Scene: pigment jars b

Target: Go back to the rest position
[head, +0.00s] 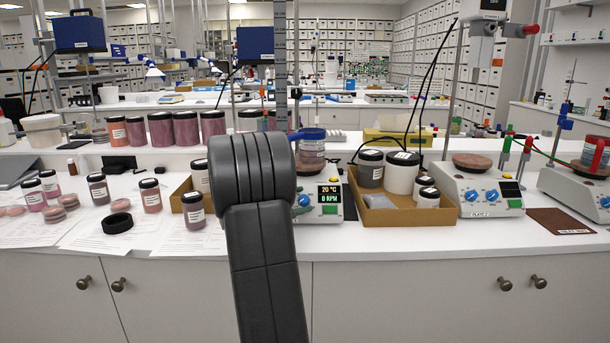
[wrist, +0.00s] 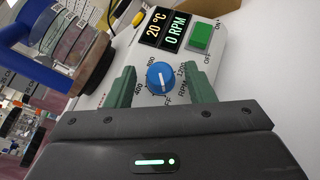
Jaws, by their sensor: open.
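My gripper (wrist: 160,88) shows in the wrist view with its two green fingers apart. A blue RPM knob (wrist: 160,78) on a stirrer hot plate (wrist: 228,45) shows between the fingertips, with a gap on each side. The display (wrist: 163,27) reads 20 °C and 0 RPM, and a green switch (wrist: 201,36) is beside it.
A cardboard tray (head: 400,213) with several black-lidded jars stands right of the hot plate. Two more hot plates (head: 478,190) (head: 585,190) stand farther right. Several pigment jars (head: 98,188) and a black ring (head: 116,223) are at the left, among paper sheets.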

